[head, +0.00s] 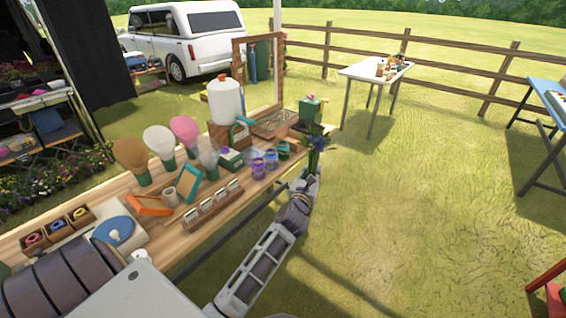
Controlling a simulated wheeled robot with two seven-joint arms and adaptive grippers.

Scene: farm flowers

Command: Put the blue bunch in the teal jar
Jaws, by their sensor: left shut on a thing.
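My left arm reaches up from the bottom of the head view, and its gripper (311,173) is shut on the blue bunch (317,144). The bunch is small, with dark green leaves and blue-violet flowers. It is held roughly upright near the table's right edge. The teal jar (284,150) appears to be the greenish glass one on the table, just left of the bunch in the picture. A purple jar (258,167) and a blue-violet jar (271,159) stand beside it. The bunch looks apart from the jars. My right gripper is not in view.
The wooden table (235,202) is crowded. It holds a white jug (225,100), brown, cream and pink bunches, orange and teal frames and a wooden rack (214,205). Open grass lies to the right.

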